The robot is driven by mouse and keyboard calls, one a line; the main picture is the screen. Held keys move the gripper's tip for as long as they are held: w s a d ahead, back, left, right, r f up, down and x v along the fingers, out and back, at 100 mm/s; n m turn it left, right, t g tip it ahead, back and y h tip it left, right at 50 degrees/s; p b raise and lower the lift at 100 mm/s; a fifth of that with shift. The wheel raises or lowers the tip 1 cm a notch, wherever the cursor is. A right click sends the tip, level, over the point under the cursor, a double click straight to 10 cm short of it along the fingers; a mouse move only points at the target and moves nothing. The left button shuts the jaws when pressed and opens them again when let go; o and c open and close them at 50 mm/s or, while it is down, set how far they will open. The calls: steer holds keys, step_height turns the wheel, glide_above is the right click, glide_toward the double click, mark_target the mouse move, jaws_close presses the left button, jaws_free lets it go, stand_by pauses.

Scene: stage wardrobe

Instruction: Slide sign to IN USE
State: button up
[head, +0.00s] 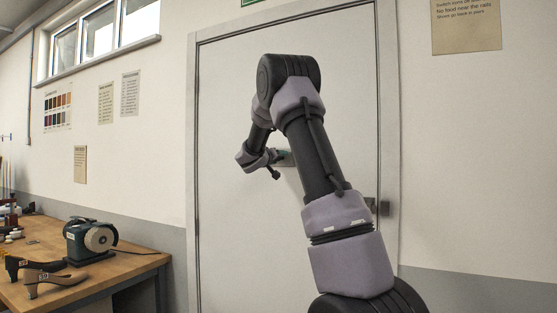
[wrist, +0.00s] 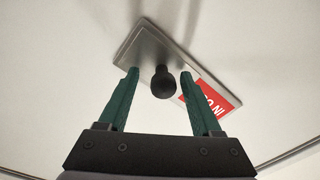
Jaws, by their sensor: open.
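The sliding sign (wrist: 150,42) is a grey metal plate on the white door (head: 232,230). In the wrist view it has a dark round knob (wrist: 163,83) and a red panel with white letters (wrist: 211,98), partly hidden by a finger; the letters look like part of "IN USE" but are cut off. My gripper (wrist: 155,82) is open, its two green fingers on either side of the knob, with a gap on both sides. I cannot tell whether the fingertips touch the plate. In the head view my arm hides most of the sign, and only a bit of the plate (head: 287,158) shows.
A wooden workbench (head: 128,268) stands at the lower left with a bench grinder (head: 90,241) and shoe forms (head: 48,280). A door handle (head: 384,208) is at the door's right edge. Papers hang on the walls. The space before the door is otherwise clear.

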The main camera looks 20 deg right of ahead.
steer(key=v, duration=1)
steer(key=shift+s+a, duration=0.25)
steer(key=shift+a, duration=0.05)
steer(key=s+d+f+m+g+y, duration=0.1)
steer(key=s+f+g+y, duration=0.15)
steer(key=s, duration=0.75)
steer(key=s+d+f+m+g+y, duration=0.15)
steer(key=s+g, duration=0.25)
steer(key=s, duration=0.6)
steer(key=s+a+f+n+t+y, duration=0.1)
steer(key=s+a+f+y, duration=0.1)
steer(key=s+a+y, duration=0.4)
steer(key=s+a+f+y, duration=0.3)
steer(key=s+a+y, duration=0.2)
steer(key=s+a, duration=0.7)
steer(key=shift+s+a+n+t+y, duration=0.25)
steer(key=shift+s+n+t+y, duration=0.15)
steer(key=shift+s, duration=0.15)
steer(key=shift+c, duration=0.2)
